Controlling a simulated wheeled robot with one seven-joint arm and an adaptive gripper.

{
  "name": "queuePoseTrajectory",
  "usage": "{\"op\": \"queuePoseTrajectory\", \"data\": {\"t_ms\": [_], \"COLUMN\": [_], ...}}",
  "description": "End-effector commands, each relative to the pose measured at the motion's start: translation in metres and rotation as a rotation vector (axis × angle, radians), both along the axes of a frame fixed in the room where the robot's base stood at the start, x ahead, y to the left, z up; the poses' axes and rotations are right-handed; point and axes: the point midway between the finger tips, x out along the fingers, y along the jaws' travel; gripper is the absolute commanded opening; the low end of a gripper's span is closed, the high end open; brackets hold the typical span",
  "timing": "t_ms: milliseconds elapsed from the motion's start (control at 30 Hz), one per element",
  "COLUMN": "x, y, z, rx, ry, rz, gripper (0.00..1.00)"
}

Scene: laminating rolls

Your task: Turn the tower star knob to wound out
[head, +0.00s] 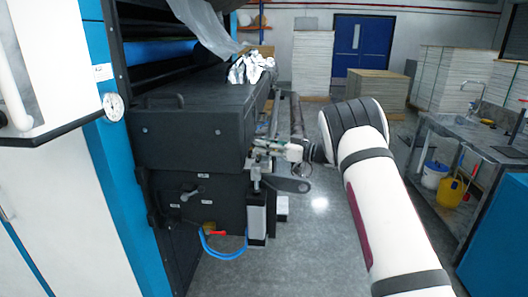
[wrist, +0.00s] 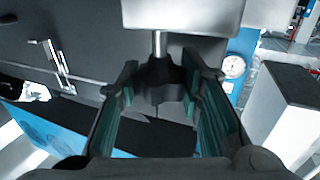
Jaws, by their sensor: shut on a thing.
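The tower star knob (wrist: 160,72) is dark and lobed. In the wrist view it sits on a short metal shaft below a pale metal block (wrist: 183,14). My gripper (wrist: 161,84) has its two green-padded fingers on either side of the knob and is shut on it. In the head view my gripper (head: 317,152) reaches the metal fittings at the end of the dark machine housing (head: 190,125). The knob is too small and covered to make out there. Its turn position cannot be read.
A pressure gauge (head: 113,106) is on the machine's blue frame. A grey cylinder (head: 257,218), a lever plate (head: 290,185) and blue hoses (head: 222,253) sit close below my gripper. A sink bench (head: 470,140) stands at the right. The floor between is clear.

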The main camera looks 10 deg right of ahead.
Motion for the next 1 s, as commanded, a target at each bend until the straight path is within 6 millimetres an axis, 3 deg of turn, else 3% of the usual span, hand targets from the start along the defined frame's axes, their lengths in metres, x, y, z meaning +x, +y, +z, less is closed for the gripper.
{"op": "queuePoseTrajectory", "data": {"t_ms": [600, 1000], "x": [0.0039, 0.0017], "y": [-0.0001, 0.0008], "z": [-0.0069, -0.0050], "rx": [-0.002, -0.003], "ry": [-0.004, 0.000], "rz": [0.420, 0.607], "gripper": [0.06, 0.06]}}
